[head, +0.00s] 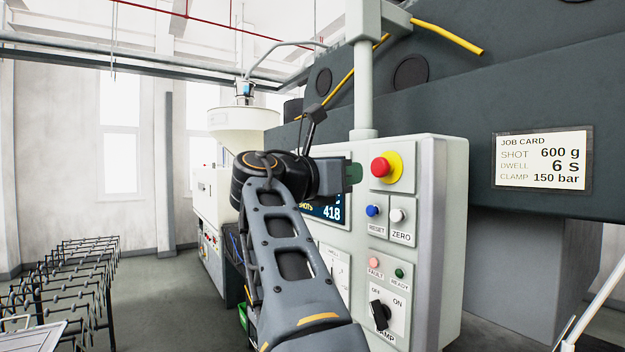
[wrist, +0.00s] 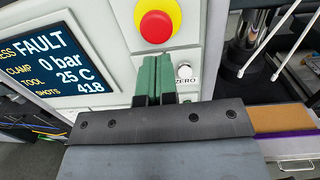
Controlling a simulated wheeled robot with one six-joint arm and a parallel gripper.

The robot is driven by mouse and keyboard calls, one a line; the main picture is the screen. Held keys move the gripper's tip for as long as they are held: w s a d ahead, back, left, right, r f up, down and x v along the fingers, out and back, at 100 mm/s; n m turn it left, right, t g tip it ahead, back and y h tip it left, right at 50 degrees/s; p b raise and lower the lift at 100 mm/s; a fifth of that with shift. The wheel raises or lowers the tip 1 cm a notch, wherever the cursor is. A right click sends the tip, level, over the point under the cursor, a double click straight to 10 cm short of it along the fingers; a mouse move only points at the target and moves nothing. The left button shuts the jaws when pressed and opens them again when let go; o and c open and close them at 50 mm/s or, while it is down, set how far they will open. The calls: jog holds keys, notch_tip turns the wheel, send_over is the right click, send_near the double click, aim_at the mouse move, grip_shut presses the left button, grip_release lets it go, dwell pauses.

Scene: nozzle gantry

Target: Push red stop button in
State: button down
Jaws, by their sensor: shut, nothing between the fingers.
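The red stop button (head: 380,167) sits on a round yellow base (head: 396,176) near the top of the light grey control panel (head: 435,200). In the wrist view the red button (wrist: 155,27) is at the top middle, on its yellow base (wrist: 176,12). My gripper (head: 354,172) is just left of the button in the head view. In the wrist view its green fingertips (wrist: 154,70) are together, just below the button in the picture, with nothing between them. A gap shows between fingertips and button in the wrist view; I cannot tell the distance in depth.
A blue reset button (head: 372,211) and a white zero button (head: 397,215) are below the stop button. A screen (wrist: 50,55) reads FAULT and 0 bar. A black knob (head: 380,314) is lower down. A grey post (head: 362,90) rises above the panel.

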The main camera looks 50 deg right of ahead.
jog(key=b+v, duration=0.1)
jog(key=v, duration=0.7)
jog(key=shift+a, duration=0.35)
jog(key=shift+w, duration=0.1)
jog(key=w+a+f+m+t+y, duration=0.2)
jog(key=w+f+m+t+y, duration=0.3)
jog(key=f, duration=0.6)
jog(key=w+a+f+m+t+y, duration=0.15)
jog(key=w+f+t, duration=0.25)
jog(key=w+f, duration=0.5)
jog(key=s+a+f+m+y+b, duration=0.1)
jog(key=s+a+f+m+y, duration=0.2)
jog(key=f, duration=0.7)
jog(key=s+a+f+m+y, duration=0.3)
jog(key=s+a+f+y, duration=0.1)
jog(key=a+f, duration=0.4)
jog(key=s+a+f+m+y+b, duration=0.1)
jog(key=s+a+f+m+y, duration=0.2)
jog(key=f, duration=0.8)
jog(key=shift+s+a+f+y+b, duration=0.35)
jog(key=shift+s+a+y, duration=0.5)
jog(key=shift+s+a, duration=0.25)
